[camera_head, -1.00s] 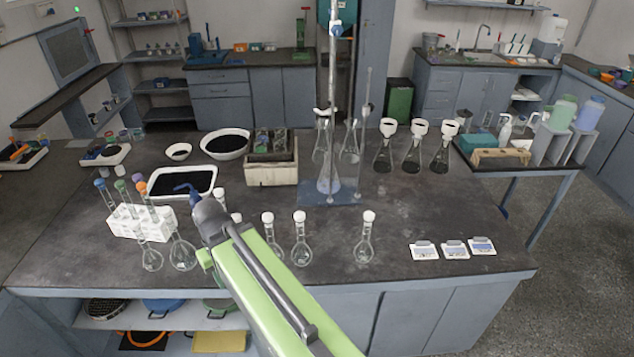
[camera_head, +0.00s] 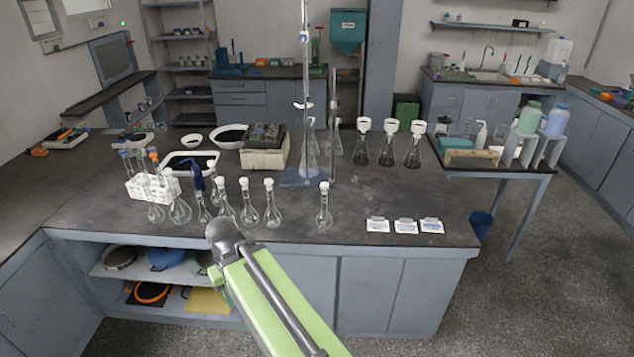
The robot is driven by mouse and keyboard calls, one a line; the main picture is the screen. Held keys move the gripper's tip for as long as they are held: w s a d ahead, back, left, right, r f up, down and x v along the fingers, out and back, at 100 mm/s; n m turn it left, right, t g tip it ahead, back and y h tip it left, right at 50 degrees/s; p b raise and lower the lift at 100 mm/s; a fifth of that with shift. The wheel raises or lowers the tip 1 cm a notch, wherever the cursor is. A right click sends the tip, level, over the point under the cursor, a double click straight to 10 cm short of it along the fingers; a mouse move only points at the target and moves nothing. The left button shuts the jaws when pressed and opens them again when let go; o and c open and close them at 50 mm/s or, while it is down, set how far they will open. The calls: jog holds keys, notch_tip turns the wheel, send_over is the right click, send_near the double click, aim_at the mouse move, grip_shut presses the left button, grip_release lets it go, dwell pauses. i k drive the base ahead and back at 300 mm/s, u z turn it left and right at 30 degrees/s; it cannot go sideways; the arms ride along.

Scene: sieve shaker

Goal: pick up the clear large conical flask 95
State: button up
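Several conical flasks stand on the dark bench (camera_head: 380,190). Three in a row, a left one (camera_head: 362,148), a middle one (camera_head: 388,150) and a right one (camera_head: 412,152), have white tops and dark bottoms. A clear conical flask (camera_head: 310,160) and another clear one (camera_head: 333,150) stand around the burette stand, partly hidden by its rods. No number 95 is readable, so I cannot tell which flask is meant. My green and grey arm reaches up from the bottom, in front of the bench's front edge. My gripper's fingers cannot be made out.
Stoppered round flasks (camera_head: 248,208) stand along the front, near a white tube rack (camera_head: 150,185) and a dark blue-topped vessel (camera_head: 195,178). A burette stand (camera_head: 305,178) rises mid-bench. Label cards (camera_head: 405,227) lie front right. Bare bench lies between stand and cards.

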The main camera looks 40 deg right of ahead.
aim_at(313, 169)
jog(key=u, duration=0.1)
jog(key=k, duration=0.4)
jog(key=z, duration=0.95)
jog(key=i, duration=1)
jog(key=z, duration=0.05)
